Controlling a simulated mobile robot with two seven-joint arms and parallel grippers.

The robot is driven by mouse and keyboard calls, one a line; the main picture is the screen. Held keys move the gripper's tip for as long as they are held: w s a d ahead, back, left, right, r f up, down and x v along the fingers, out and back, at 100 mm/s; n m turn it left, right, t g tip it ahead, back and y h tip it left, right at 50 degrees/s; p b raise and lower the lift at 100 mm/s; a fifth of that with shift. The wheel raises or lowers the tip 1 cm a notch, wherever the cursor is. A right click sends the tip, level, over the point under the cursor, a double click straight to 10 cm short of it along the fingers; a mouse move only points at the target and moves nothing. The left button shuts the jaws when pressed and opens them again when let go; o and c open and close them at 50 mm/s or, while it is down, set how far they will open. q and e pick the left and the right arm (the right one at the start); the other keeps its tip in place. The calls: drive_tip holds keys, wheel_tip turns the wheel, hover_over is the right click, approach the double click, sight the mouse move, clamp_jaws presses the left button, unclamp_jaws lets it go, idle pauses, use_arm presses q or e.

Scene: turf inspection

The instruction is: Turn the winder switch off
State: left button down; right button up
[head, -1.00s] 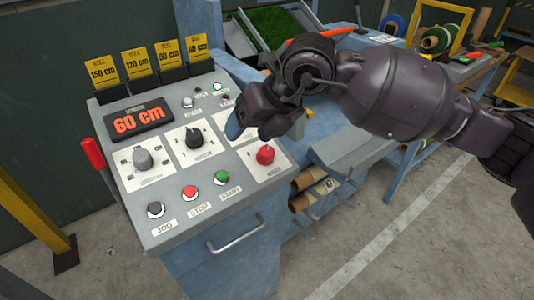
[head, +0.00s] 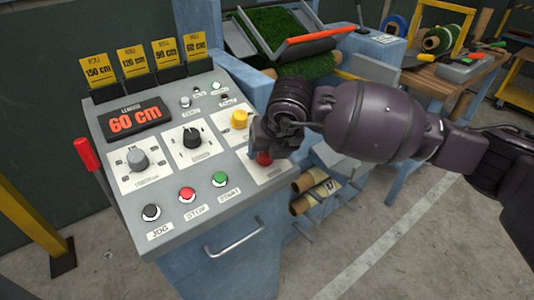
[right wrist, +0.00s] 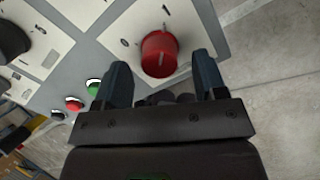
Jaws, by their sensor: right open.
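The control panel (head: 205,215) has several knobs and buttons. A red rotary knob (head: 264,158) sits at its right side, partly hidden by my right gripper (head: 268,150) in the head view. In the right wrist view the red knob (right wrist: 160,55) is on a white plate, with a pale line on its face and a "0" mark to its left and another mark above. My right gripper's open fingers (right wrist: 164,80) are on either side of it, with gaps to both; I cannot tell the height between them. My left gripper is not in view.
A yellow knob (head: 240,119), a black knob (head: 192,138) and a grey knob (head: 138,159) are on nearby plates. Black, red and green buttons (head: 220,180) line the front. A red lever (head: 87,153) stands left; a drawer-like handle (head: 236,238) is below.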

drive_tip(key=shift+x, duration=1.05)
drive_tip(key=c, duration=0.9)
